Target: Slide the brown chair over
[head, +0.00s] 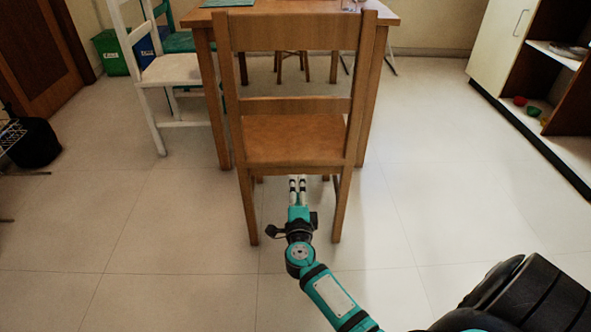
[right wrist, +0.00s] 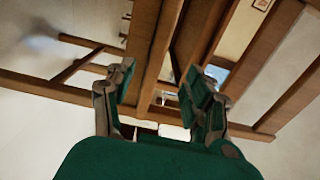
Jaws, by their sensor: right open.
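The brown chair (head: 293,138) stands in the middle of the head view with its back toward me, at the near end of the wooden table (head: 387,19). My right gripper (head: 297,180) is low, between the chair's rear legs and just below the seat. In the right wrist view its two fingers (right wrist: 158,95) are apart with nothing between them, and brown wooden bars and the underside of furniture show beyond. I cannot tell whether the gripper touches the chair. My left gripper is not in view.
A white chair (head: 168,72) stands at the table's left side. Green and blue bins (head: 112,52) stand at the back left. A dark object (head: 34,142) is at the left edge. An open cabinet (head: 540,112) lines the right wall. Tiled floor is clear on both sides of the brown chair.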

